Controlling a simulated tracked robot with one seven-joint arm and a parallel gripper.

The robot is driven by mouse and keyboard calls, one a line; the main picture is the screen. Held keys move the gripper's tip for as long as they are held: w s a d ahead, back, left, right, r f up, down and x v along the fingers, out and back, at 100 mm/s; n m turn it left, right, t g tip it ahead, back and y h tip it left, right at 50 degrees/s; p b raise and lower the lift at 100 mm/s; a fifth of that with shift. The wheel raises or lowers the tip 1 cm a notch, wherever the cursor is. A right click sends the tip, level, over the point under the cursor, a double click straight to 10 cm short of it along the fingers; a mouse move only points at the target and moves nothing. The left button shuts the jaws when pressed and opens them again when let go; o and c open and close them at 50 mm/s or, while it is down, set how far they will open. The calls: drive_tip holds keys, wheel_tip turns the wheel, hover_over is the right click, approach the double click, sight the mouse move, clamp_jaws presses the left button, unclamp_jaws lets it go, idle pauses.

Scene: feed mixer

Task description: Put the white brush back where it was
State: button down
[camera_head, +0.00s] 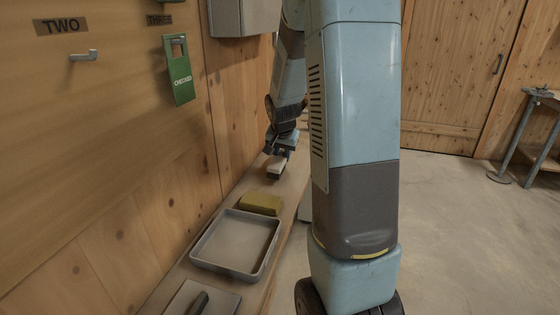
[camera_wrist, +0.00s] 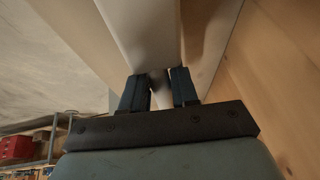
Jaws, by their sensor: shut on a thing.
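The white brush (camera_head: 275,168) is a small pale block in the head view, at the far part of the narrow wooden bench (camera_head: 225,201). My gripper (camera_head: 281,153) is shut on it from above. Whether the brush touches the bench or hangs just above it, I cannot tell. In the wrist view a long pale body, the brush (camera_wrist: 142,30), runs up and away from between the two dark fingers of my gripper (camera_wrist: 160,78). Its far end leaves the picture.
On the bench, nearer than the brush, lie a yellow block (camera_head: 260,205), an empty grey tray (camera_head: 238,243) and a grey plate (camera_head: 225,301) with a dark handle-like thing (camera_head: 199,303). A green tag (camera_head: 180,80) hangs on the wooden wall.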

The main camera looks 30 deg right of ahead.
wheel_tip(320, 180, down, 2)
drive_tip(key=shift+f, duration=0.15)
drive_tip(key=c, duration=0.8)
unclamp_jaws()
drive_tip(key=shift+c, duration=0.2)
drive_tip(key=v, duration=1.2)
drive_tip(key=shift+a, duration=0.1)
drive_tip(key=s+a+r+n, duration=0.3)
drive_tip(key=s+a, duration=0.1)
drive_tip(key=s, duration=0.4)
drive_tip(key=s+a+r+n+t+y, duration=0.1)
drive_tip(key=s+a+r+n, duration=0.2)
drive_tip(key=s+a, duration=0.2)
drive_tip(key=s+a+r+n+y, duration=0.1)
drive_tip(key=s+a+r+n, duration=0.2)
drive_tip(key=s, duration=0.8)
drive_tip(key=shift+a, duration=1.2)
drive_tip(key=shift+r, duration=0.1)
